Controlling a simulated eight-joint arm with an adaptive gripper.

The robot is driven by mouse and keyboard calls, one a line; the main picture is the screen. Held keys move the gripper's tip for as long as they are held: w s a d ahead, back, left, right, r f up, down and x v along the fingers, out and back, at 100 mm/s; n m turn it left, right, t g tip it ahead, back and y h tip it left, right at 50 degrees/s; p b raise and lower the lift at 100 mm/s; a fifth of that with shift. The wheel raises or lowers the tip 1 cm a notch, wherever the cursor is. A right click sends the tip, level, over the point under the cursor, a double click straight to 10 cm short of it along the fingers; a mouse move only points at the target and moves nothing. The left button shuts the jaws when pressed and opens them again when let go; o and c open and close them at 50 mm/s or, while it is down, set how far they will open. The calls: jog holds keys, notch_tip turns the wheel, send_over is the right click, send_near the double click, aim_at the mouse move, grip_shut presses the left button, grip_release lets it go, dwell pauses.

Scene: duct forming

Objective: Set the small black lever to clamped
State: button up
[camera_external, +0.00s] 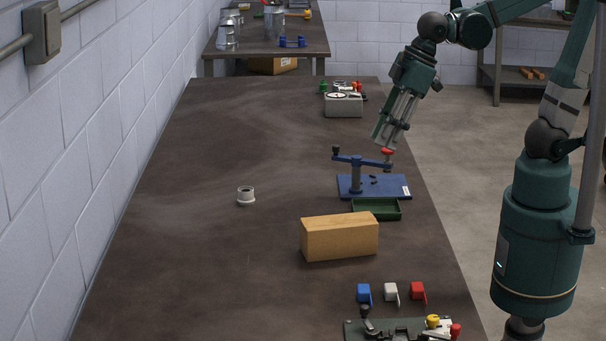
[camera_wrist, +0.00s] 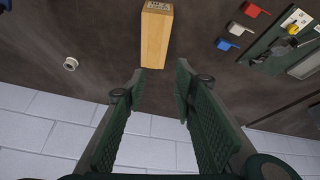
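A dark fixture plate (camera_external: 353,331) is cut off at the bottom of the external view, with a small black-knobbed lever (camera_external: 365,312) at its left end. The plate also shows at the upper right of the wrist view (camera_wrist: 283,43); the lever's setting is too small to tell. Farther back, a blue fixture (camera_external: 350,188) has a blue bar with a black knob (camera_external: 336,150) and a red knob (camera_external: 387,152). My gripper (camera_external: 387,140) appears just above the red knob in the picture, apart from the dark plate. In the wrist view its fingers (camera_wrist: 160,77) are spread and empty.
A wooden block (camera_external: 340,238) stands between the two fixtures, with a green tray (camera_external: 376,209) behind it. Blue (camera_external: 364,293), white (camera_external: 391,291) and red (camera_external: 418,291) pieces lie behind the dark plate. A white ring (camera_external: 246,196) sits left. The table's left side is mostly clear.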

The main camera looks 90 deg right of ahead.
jog(key=w+a+f+n+g, duration=0.1)
jog(key=w+a+n, duration=0.1)
jog(key=w+a, duration=0.5)
jog(key=n+g+h+p, duration=0.1)
jog(key=n+g+p, duration=0.25)
jog(key=n, duration=0.25)
send_near(365, 306)
jog(key=shift+w+d+f, duration=0.2)
jog(key=shift+w, duration=0.05)
jog(key=shift+s+a+f, duration=0.1)
jog(key=shift+a+f, duration=0.15)
jog(key=shift+f, duration=3.9)
jog(key=shift+b, duration=0.3)
grip_shut()
